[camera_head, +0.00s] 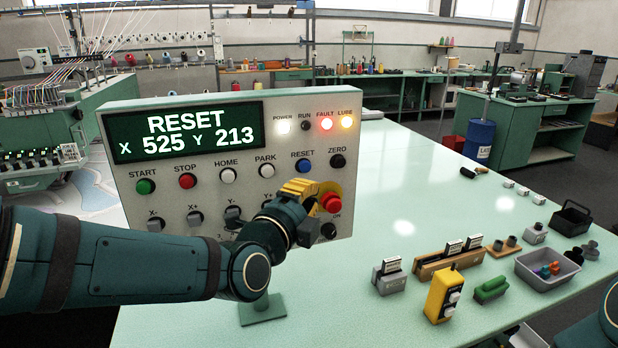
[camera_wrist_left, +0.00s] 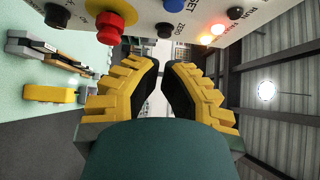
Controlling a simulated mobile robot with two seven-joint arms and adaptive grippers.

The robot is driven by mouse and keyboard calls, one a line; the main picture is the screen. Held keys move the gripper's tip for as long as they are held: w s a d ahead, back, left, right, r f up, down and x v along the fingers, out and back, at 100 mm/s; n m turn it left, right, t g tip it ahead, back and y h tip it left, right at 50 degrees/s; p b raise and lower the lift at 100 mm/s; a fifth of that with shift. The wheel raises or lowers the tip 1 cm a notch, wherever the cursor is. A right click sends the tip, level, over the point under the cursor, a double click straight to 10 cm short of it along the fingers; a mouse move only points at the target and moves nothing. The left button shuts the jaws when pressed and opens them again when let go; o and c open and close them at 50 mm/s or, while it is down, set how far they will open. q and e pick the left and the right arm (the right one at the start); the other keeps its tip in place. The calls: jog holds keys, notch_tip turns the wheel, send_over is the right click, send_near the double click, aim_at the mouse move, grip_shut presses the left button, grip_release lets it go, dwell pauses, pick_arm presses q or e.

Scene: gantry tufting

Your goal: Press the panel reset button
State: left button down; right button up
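The control panel (camera_head: 215,195) stands on the green table, its display reading RESET, X 525, Y 213. The blue reset button (camera_head: 303,167) is in the top button row, under the label RESET, between PARK and ZERO. My left gripper (camera_head: 308,187) is in front of the panel, just below the reset button and beside the red mushroom button (camera_head: 331,202); it appears not to cover the reset button. In the left wrist view its yellow fingers (camera_wrist_left: 161,64) hold nothing, with a narrow gap between them. Contact with the panel cannot be told. My right gripper is out of view.
The black ZERO button (camera_head: 337,160) sits right of the reset button. The FAULT lamp (camera_head: 326,124) glows red. A yellow control box (camera_head: 443,297), a green block (camera_head: 491,290) and a grey tray (camera_head: 548,275) lie on the table at right. The table's middle is clear.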

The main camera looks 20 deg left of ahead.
aim_at(321, 166)
pick_arm(q)
jog(key=w, duration=0.2)
jog(key=w+a, duration=0.1)
jog(key=w, duration=0.4)
jog(key=shift+a+b, duration=0.35)
jog(key=shift+r, duration=0.1)
